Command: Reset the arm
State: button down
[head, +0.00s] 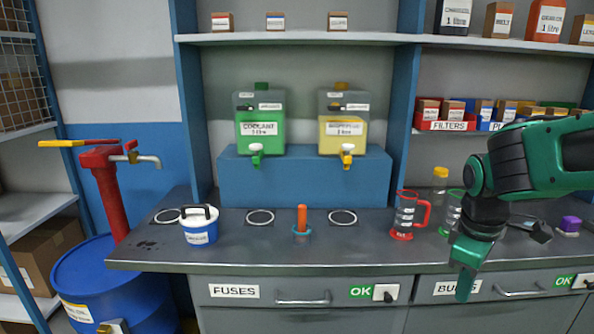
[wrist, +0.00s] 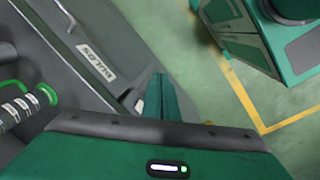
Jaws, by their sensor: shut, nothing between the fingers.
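My green arm reaches in from the right in the head view. My gripper (head: 464,290) points down in front of the counter's front edge, before the drawer labelled BULBS or similar. In the wrist view my gripper's fingers (wrist: 160,98) are together with nothing between them. Below them are the drawer front and the green floor. The gripper appears apart from the counter and drawers.
Drawer handles (head: 303,299) stick out in front. A blue drum (head: 95,275) stands left.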

jog(key=s+d+m, duration=0.3)
jog(key=s+m, duration=0.4)
jog(key=s, duration=0.1)
jog(key=s+d+f+m+g+y, duration=0.1)
jog(key=s+d+m, duration=0.3)
jog(key=s+m, duration=0.3)
jog(key=shift+s+d+f+m+y, duration=0.15)
jog(key=shift+s+d+m+y, duration=0.2)
jog(key=shift+s, duration=0.75)
jog(key=shift+w+f, duration=0.25)
jog(key=shift+w, duration=0.4)
jog(key=c, duration=2.4)
grip_release()
jog(key=shift+c, duration=0.2)
